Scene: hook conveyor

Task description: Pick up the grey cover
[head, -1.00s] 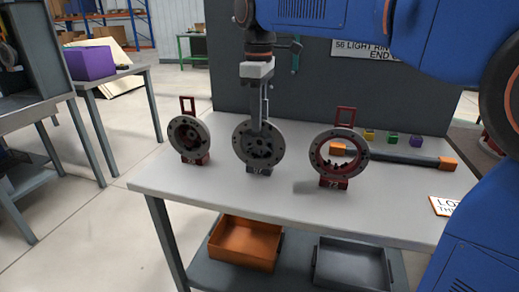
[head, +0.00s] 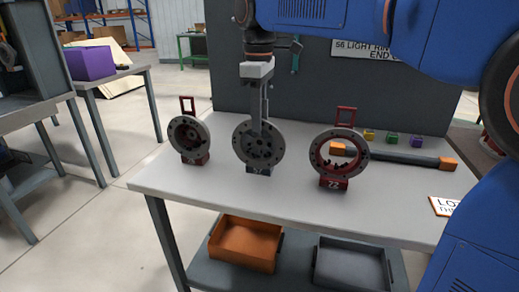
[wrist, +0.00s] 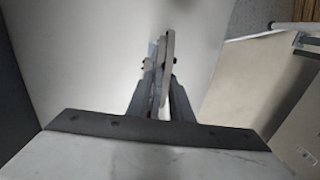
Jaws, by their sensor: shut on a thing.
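The grey cover (head: 266,147) is a round, upright flanged disc with holes, the middle one of three round parts on the table. My gripper (head: 260,128) comes down from above and is shut on its upper part. In the wrist view the cover (wrist: 166,65) shows edge-on as a thin plate between the two fingers (wrist: 160,95). Its small grey stand (head: 259,169) is right below it; I cannot tell whether they still touch.
A red-cored round part (head: 203,133) stands to the left and a larger red-lined ring (head: 361,152) to the right, both close. A dark bar with orange ends (head: 400,157) and small coloured blocks lie behind. The front of the table (head: 270,195) is clear.

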